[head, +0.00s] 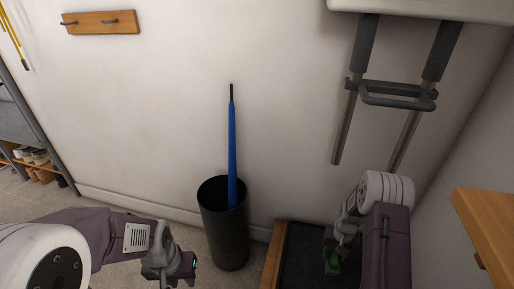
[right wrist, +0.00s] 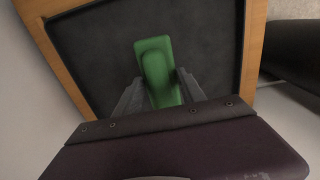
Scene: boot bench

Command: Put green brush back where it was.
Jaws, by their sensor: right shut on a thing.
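The green brush (right wrist: 154,62) lies between the fingers of my right gripper (right wrist: 158,95), which is shut on it. In the right wrist view it is over the dark surface of a wood-edged tray (right wrist: 92,52); I cannot tell whether it touches that surface. In the head view the green brush (head: 332,264) is partly hidden by my right gripper (head: 335,250), above the tray (head: 274,262) at the lower right. My left gripper (head: 183,268) is low at the left of the black bin, seemingly empty; its fingertips are not clear.
A black bin (head: 226,235) holding a closed blue umbrella (head: 232,150) stands left of the tray. A wall rack with grey bars (head: 398,100) hangs above the tray. A wooden edge (head: 490,225) juts in at the right. A hook board (head: 100,22) and a shoe shelf (head: 35,165) are at the left.

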